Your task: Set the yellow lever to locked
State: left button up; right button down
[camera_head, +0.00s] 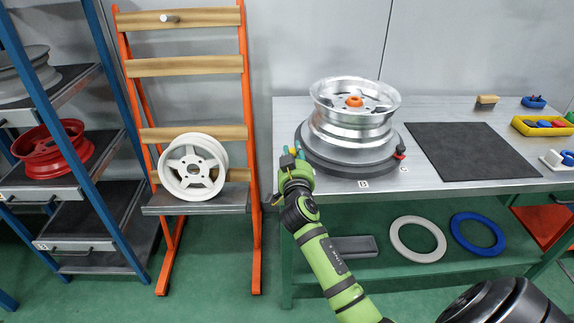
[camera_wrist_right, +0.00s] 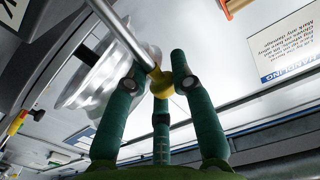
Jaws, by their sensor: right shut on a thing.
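The yellow lever shows in the right wrist view as a silver rod with a yellow knob (camera_wrist_right: 161,84) at its end. My right gripper (camera_wrist_right: 156,72) has its green fingers closed around this knob. In the head view my right gripper (camera_head: 291,158) is at the left side of the dark round base (camera_head: 335,158) on the workbench, and it hides the knob. The lever's position label cannot be read. My left gripper is not in view.
A silver wheel (camera_head: 352,115) with an orange centre piece sits on the round base. A red-knobbed lever (camera_head: 400,151) is at the base's right. A black mat (camera_head: 470,150) lies to the right. An orange rack holds a white wheel (camera_head: 193,167) at left.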

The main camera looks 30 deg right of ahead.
jog(key=shift+s+d+r+m+t+b, duration=0.2)
jog(key=shift+d+r+m+t+b, duration=0.2)
jog(key=shift+m, duration=0.5)
jog(key=shift+s+d+f+m, duration=0.1)
jog(key=shift+s+d+m, duration=0.05)
jog(key=shift+d+m, duration=0.2)
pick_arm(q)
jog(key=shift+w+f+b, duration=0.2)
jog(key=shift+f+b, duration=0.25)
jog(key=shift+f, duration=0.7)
pick_arm(e)
jog(key=shift+s+d+f+m, duration=0.1)
jog(key=shift+s+d+m, duration=0.15)
jog(key=shift+m, duration=0.3)
jog(key=shift+s+d+f+m, duration=0.1)
jog(key=shift+d+m, duration=0.2)
jog(key=shift+m, duration=0.2)
jog(key=shift+d, duration=0.1)
jog(key=c, duration=1.1)
grip_release()
jog(key=shift+o, duration=0.2)
jog(key=shift+s, duration=0.1)
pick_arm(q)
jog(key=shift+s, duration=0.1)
pick_arm(e)
jog(key=shift+f+g, duration=0.25)
jog(key=shift+g, duration=0.05)
